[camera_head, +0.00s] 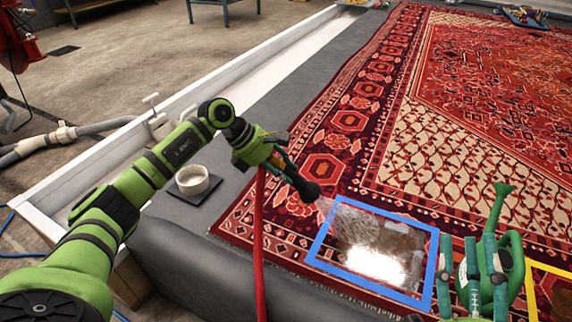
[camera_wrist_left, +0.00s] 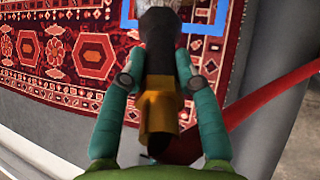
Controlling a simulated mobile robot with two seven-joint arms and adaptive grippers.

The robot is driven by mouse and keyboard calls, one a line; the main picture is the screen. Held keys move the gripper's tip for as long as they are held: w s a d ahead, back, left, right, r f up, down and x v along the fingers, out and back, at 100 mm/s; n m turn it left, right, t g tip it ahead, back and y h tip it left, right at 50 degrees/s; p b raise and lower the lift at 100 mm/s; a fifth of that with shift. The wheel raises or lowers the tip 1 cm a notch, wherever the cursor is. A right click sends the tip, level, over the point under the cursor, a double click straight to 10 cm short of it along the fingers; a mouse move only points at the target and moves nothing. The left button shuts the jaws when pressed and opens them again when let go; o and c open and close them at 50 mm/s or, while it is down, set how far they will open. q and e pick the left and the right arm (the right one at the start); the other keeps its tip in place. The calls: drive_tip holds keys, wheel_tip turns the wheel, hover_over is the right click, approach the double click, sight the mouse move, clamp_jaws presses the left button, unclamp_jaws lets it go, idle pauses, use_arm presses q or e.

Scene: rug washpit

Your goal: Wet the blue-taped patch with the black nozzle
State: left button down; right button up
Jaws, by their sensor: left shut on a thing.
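My left gripper (camera_head: 278,162) is shut on the black nozzle (camera_head: 308,190), which points right and down at the blue-taped patch (camera_head: 434,262). In the left wrist view the nozzle (camera_wrist_left: 158,45) has a black head and a yellow-orange body between my left gripper's (camera_wrist_left: 155,75) teal fingers. A pale spray (camera_head: 338,212) leaves the nozzle tip and reaches the patch's upper left. The rug inside the tape looks brownish, with a bright glare at lower middle. My right gripper (camera_head: 473,268) is at the bottom right, beside the patch; whether it is closed is unclear.
A red hose (camera_head: 259,240) hangs from the nozzle over the grey edge. A green watering can (camera_head: 512,255) stands beside my right gripper, partly hidden by it. A yellow-taped area (camera_head: 531,290) lies at the right. A white bowl (camera_head: 192,180) sits on a dark mat at left.

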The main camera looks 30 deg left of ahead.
use_arm(q)
drive_tip(key=shift+s+r, duration=0.1)
drive_tip(key=shift+s, duration=0.8)
use_arm(e)
drive_tip(key=shift+w+d+f+m+g+h+p, duration=0.5)
drive_tip(key=shift+w+f+g+h, duration=0.85)
drive_tip(key=shift+f, duration=1.3)
use_arm(q)
drive_tip(key=s+b, duration=0.1)
drive_tip(key=s, duration=1.2)
drive_tip(key=shift+s, duration=0.15)
use_arm(e)
drive_tip(key=s+a+r+n+t+y, duration=0.1)
drive_tip(key=s+r+t+y, duration=0.2)
drive_tip(key=r, duration=0.3)
drive_tip(key=shift+s+r+n+t+y, duration=0.3)
drive_tip(key=shift+s+r+t+y, duration=0.1)
drive_tip(key=shift+s, duration=0.1)
drive_tip(key=shift+a, duration=0.1)
